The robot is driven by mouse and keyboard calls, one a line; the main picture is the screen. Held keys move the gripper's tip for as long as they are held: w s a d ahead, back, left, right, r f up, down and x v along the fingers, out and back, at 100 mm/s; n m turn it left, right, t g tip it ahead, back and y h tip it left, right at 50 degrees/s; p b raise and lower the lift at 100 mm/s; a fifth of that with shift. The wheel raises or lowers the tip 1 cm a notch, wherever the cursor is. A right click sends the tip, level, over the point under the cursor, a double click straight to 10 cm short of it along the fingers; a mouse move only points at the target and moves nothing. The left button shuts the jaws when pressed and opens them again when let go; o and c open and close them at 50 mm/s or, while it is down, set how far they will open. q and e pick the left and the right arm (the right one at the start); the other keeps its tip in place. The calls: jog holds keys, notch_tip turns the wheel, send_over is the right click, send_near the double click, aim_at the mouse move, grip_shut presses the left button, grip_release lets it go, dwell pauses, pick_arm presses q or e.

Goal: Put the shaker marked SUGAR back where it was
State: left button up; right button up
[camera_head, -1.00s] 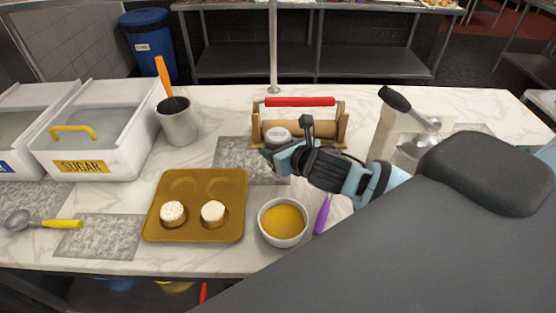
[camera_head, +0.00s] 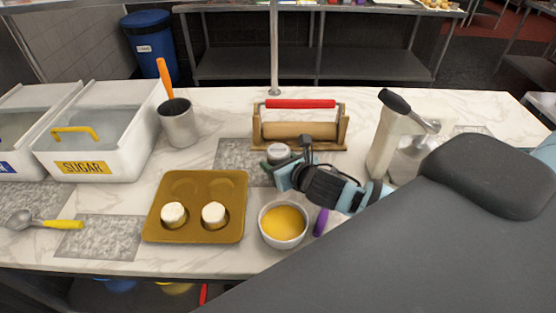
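A small shaker with a round grey metal top (camera_head: 278,152) is at the right end of the grey stone mat behind the bowl. My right gripper (camera_head: 279,167) is around the shaker from the near right side and appears shut on it. The shaker's body is mostly hidden by the gripper, and no SUGAR marking on it can be read. I cannot tell whether its base touches the mat. My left gripper is not in view.
A rolling pin stand (camera_head: 303,132) with a red bar is close behind the shaker. A bowl of yellow liquid (camera_head: 283,224) and a muffin tray (camera_head: 196,233) lie in front. A bin labelled SUGAR (camera_head: 125,160) stands left; a mixer (camera_head: 384,145) stands right. The mat's left part (camera_head: 234,160) is bare.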

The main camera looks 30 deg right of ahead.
jog(key=o, duration=0.4)
jog(key=shift+r, duration=0.2)
jog(key=v, duration=1.2)
jog(key=shift+s+f, duration=0.1)
jog(key=shift+f, duration=0.05)
